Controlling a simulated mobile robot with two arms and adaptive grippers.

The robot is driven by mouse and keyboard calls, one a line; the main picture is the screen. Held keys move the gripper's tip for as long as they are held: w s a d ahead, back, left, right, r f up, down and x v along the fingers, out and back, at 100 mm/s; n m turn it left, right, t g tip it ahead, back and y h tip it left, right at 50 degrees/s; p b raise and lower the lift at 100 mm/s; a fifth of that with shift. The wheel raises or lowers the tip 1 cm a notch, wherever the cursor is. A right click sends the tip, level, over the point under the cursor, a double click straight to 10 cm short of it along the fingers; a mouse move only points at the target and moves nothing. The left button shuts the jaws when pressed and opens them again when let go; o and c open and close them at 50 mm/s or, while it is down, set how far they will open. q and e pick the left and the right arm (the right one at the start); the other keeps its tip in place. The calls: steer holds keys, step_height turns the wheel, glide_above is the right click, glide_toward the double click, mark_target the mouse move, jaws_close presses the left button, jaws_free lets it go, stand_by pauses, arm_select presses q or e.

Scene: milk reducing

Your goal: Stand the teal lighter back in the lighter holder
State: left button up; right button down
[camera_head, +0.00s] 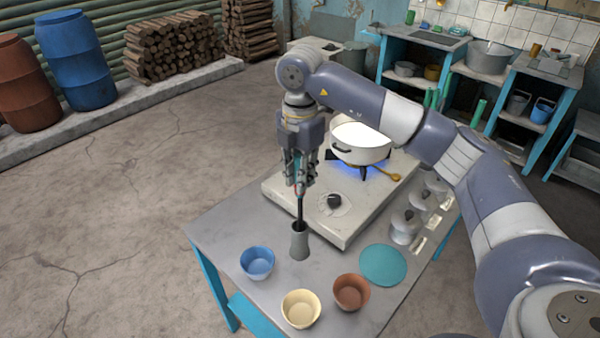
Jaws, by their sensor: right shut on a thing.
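My right gripper (299,182) points down above the table's left part and is shut on the teal lighter (299,212). Only a bit of teal shows between the fingers; the lighter's dark rod hangs straight down below them. The grey lighter holder (300,246) stands upright on the table directly under the gripper. The rod's lower end meets the holder's top opening and appears to be inside it; how deep I cannot tell. My left gripper is not in view.
The stove (340,225) stands right behind the holder, with a white pot (361,153) over a blue flame. A blue bowl (257,263), a cream bowl (301,309), a brown bowl (351,293) and a teal disc (383,265) lie in front. Jars (405,226) line the stove's right side.

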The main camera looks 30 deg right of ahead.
steer(key=c, duration=1.4)
jaws_free()
steer(key=shift+r, duration=0.15)
step_height(320, 180, up, 12)
steer(key=shift+f, duration=0.1)
step_height(320, 180, up, 9)
steer(key=p, duration=0.8)
steer(key=shift+p, duration=0.3)
